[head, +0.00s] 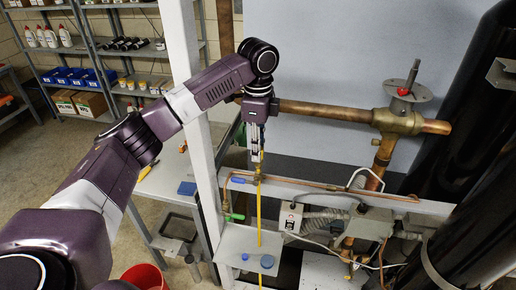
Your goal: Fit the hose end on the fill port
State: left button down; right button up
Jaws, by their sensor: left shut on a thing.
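My left gripper (257,155) reaches in from the left and points down in front of the rack's pipework. It is shut on the upper end of a yellow hose (260,215). The hose hangs almost straight down past the small shelf. The hose's tip is largely hidden between the fingers. Small valves with a blue handle (238,180) and a green handle (236,216) sit on thin copper tubing just left of the hose. I cannot tell which fitting is the fill port, or whether the hose end touches one. My right gripper is not in view.
A white upright post (183,60) stands close to my left forearm. A small shelf (238,243) holds blue caps (267,262). A grey box (371,222) and black cylinders crowd the right.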

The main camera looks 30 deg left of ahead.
pick_arm(q)
jog(key=shift+f, duration=0.45)
dwell(0.5)
jog(key=c, duration=1.3)
grip_release()
jog(key=shift+r, duration=4)
